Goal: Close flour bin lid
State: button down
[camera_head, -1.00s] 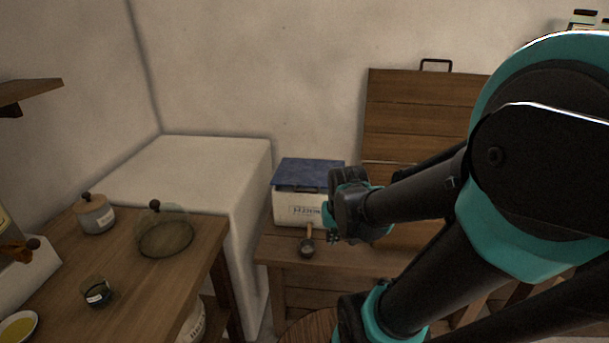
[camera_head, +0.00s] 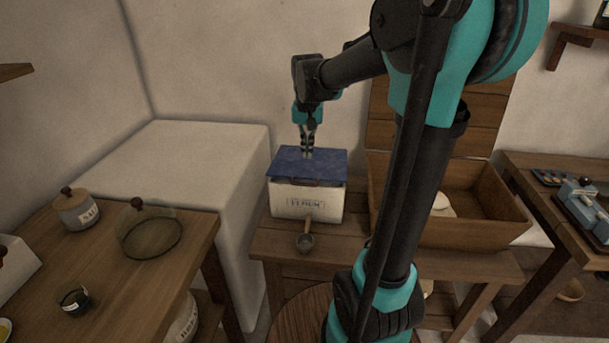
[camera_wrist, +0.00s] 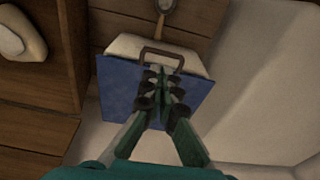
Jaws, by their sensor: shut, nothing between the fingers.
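The flour bin (camera_head: 290,203) is a white box with a printed label, standing on a wooden bench. Its blue lid (camera_head: 285,162) lies across the top, with a dark handle at the front edge; I cannot tell whether it sits fully flush. In the wrist view the blue lid (camera_wrist: 118,95) spreads under my fingers, with the handle (camera_wrist: 162,52) just beyond the tips. My gripper (camera_head: 308,154) is shut and empty, pointing down at the lid; it also shows in the wrist view (camera_wrist: 160,88). I cannot tell whether the tips touch the lid.
A small scoop (camera_head: 305,242) lies in front of the bin. A wooden trough (camera_head: 480,235) with a raised lid stands right of it. A white block (camera_head: 190,165) stands left.

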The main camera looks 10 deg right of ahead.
jog(key=w+f, duration=0.1)
jog(key=f, duration=0.3)
jog(key=w+f, duration=0.1)
jog(key=f, duration=0.3)
jog(key=w+f, duration=0.1)
jog(key=f, duration=0.3)
jog(key=shift+a+f, duration=0.15)
jog(key=shift+t+h, duration=0.3)
jog(key=shift+t, duration=0.2)
jog(key=f, duration=0.2)
jog(key=s+f, duration=0.1)
jog(key=f, duration=0.1)
jog(key=shift+a+f, duration=0.1)
jog(key=shift+f, duration=0.05)
